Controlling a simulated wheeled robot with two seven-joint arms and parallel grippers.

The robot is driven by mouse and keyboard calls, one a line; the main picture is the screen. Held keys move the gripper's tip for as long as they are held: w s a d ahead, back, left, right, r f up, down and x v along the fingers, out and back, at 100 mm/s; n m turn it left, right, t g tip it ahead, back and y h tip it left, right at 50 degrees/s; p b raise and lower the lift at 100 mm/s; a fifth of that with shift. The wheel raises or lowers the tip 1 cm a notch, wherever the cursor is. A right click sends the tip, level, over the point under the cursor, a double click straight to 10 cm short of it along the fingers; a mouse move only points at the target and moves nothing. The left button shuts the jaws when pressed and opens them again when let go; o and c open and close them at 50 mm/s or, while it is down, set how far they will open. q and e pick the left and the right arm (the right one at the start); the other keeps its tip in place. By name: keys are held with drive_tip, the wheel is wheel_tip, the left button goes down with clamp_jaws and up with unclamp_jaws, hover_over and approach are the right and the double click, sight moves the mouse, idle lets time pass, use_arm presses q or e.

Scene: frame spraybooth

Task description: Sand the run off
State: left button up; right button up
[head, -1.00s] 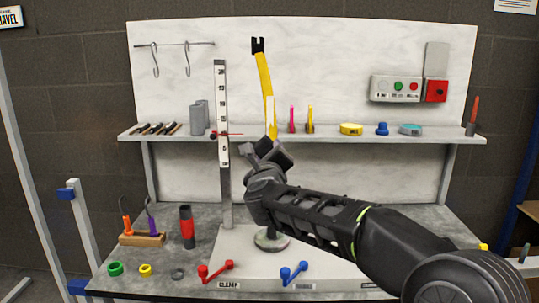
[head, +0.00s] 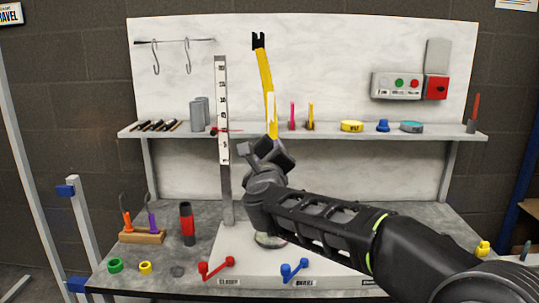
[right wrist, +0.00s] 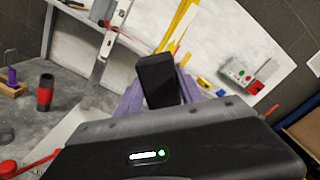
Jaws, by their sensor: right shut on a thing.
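A yellow painted frame part (head: 264,75) with a black forked top stands upright behind my right gripper, with a pale strip on its lower length. It also shows at the top of the right wrist view (right wrist: 180,25). My right gripper (head: 266,152) is at the lower end of this part. In the right wrist view the gripper (right wrist: 157,95) is shut on a dark block (right wrist: 158,80). The gripper hides the part's lower end, so I cannot tell whether the block touches it. No run can be made out. My left gripper is out of view.
A tall graduated post (head: 223,120) with a red pointer stands close left of the gripper. A shelf (head: 340,138) carries small items behind. Red (head: 216,268) and blue (head: 293,270) levers sit on the front plinth. A red-black cylinder (head: 187,225) stands left.

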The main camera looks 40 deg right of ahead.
sight(271, 125)
idle(0.4)
drive_tip(key=x, duration=0.7)
idle(0.3)
drive_tip(key=shift+x, duration=1.05)
idle(0.5)
drive_tip(key=shift+s, duration=0.1)
drive_tip(key=shift+r+p, duration=1.75)
drive_tip(key=shift+r, duration=0.35)
drive_tip(key=shift+f, duration=0.1)
